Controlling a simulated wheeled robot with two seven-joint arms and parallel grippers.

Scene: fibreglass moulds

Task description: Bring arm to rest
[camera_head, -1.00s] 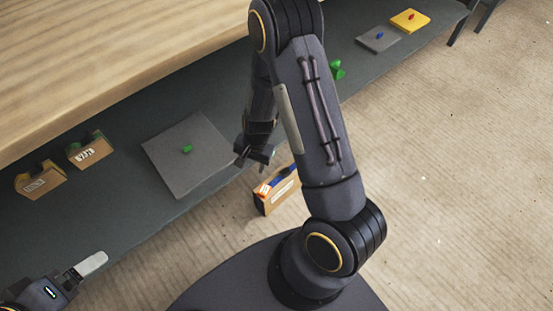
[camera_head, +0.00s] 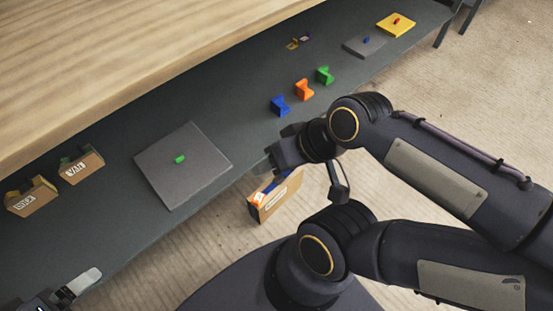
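My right arm is folded back to the right, with its elbow out of frame. Its hand, the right gripper (camera_head: 283,156), hangs over the bench's front edge, above and close to an open box; its fingers are too unclear to tell open from shut. My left gripper (camera_head: 75,285) shows only in part at the bottom left corner, with one pale finger visible, apart from any object.
The dark lower shelf (camera_head: 100,225) holds a grey plate with a green piece (camera_head: 180,159), two labelled boxes (camera_head: 80,168), blue (camera_head: 280,105), orange (camera_head: 304,90) and green (camera_head: 325,75) moulds, and a yellow plate (camera_head: 392,28). A cardboard box (camera_head: 272,202) stands below.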

